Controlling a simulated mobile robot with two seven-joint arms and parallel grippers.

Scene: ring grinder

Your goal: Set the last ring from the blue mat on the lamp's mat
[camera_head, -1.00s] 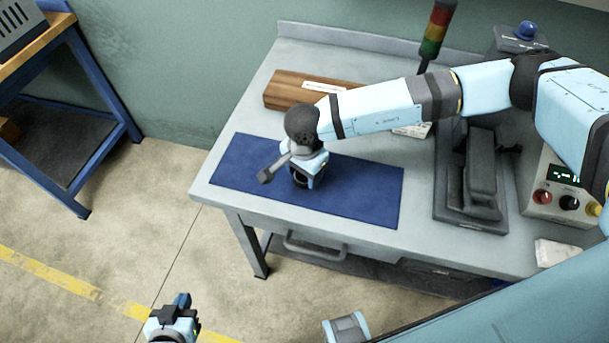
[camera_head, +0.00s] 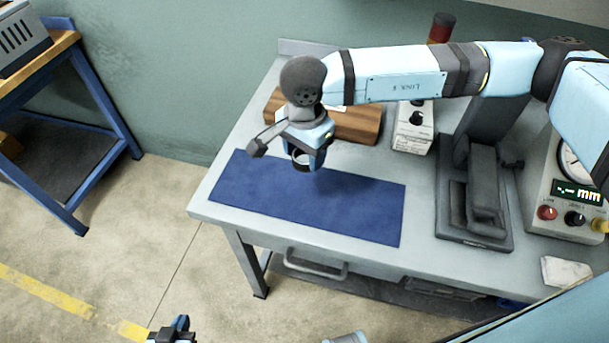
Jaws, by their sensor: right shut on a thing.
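The blue mat (camera_head: 335,205) lies on the grey workbench with nothing resting on its visible surface. My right gripper (camera_head: 303,166) points down above the mat's back edge, shut on a ring (camera_head: 301,156). The ring shows as a round rim between the fingers and is held above the mat. The stack lamp (camera_head: 441,28) stands at the back, largely hidden behind my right arm. I cannot make out a mat belonging to the lamp. My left gripper (camera_head: 173,333) is low at the bottom edge, away from the bench and cut off; its fingers are unclear.
A wooden block (camera_head: 358,126) lies behind the blue mat. A white box with a knob (camera_head: 414,128), a dark machine fixture (camera_head: 474,200) and a readout unit (camera_head: 570,205) stand to the right. A white cloth (camera_head: 566,271) lies at the front right.

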